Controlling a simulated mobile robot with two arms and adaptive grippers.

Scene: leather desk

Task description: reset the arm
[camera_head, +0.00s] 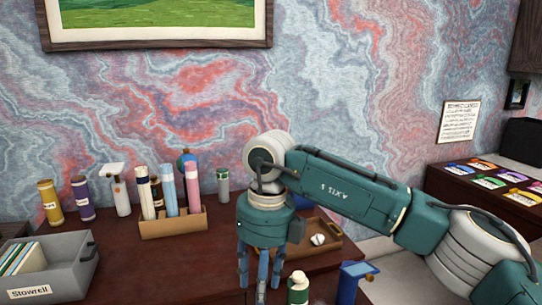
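My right arm comes in from the right side of the head view. Its teal gripper (261,284) points straight down over the front middle of the dark desk (170,270). Its blue-grey fingers hang apart, with nothing visible held between them. The gripper is close to the left of a green-and-white bottle (297,290); I cannot tell whether they touch. My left gripper is not in view.
A wooden holder (172,224) with several tubes stands behind left, beside several loose bottles. A grey bin (65,275) with files is at far left. A wooden tray (327,236) lies behind the gripper. A blue stand-like object (350,278) is at front right.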

